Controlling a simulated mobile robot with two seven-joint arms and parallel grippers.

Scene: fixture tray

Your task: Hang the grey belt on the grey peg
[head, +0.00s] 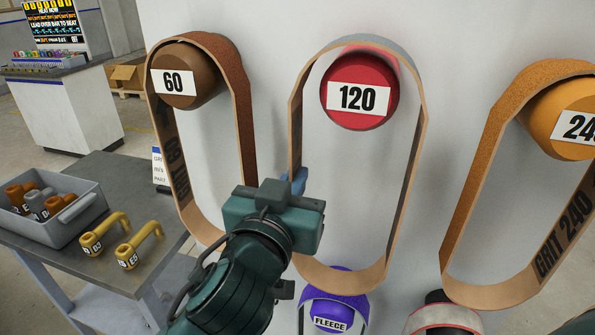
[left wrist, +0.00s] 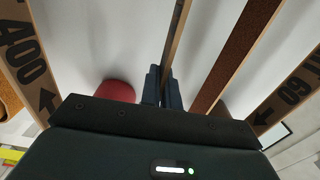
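The grey belt (head: 421,120) is a tall loop, grey outside and tan inside, at the middle of the head view. It surrounds the red peg marked 120 (head: 357,98); I cannot tell whether it rests on it. My left gripper (head: 299,181) is shut on the belt's left strand. The left wrist view shows the strand (left wrist: 178,40) edge-on between the fingertips (left wrist: 162,85), and a strand marked 400 (left wrist: 22,55) at left. No grey peg can be made out. My right gripper is not in view.
A brown belt (head: 244,105) hangs on the brown peg 60 (head: 187,82), close left. An orange-brown belt (head: 487,150) hangs on the orange peg (head: 560,118) at right. A purple FLEECE roll (head: 334,314) is below. A cart (head: 125,205) with a grey bin (head: 75,218) stands left.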

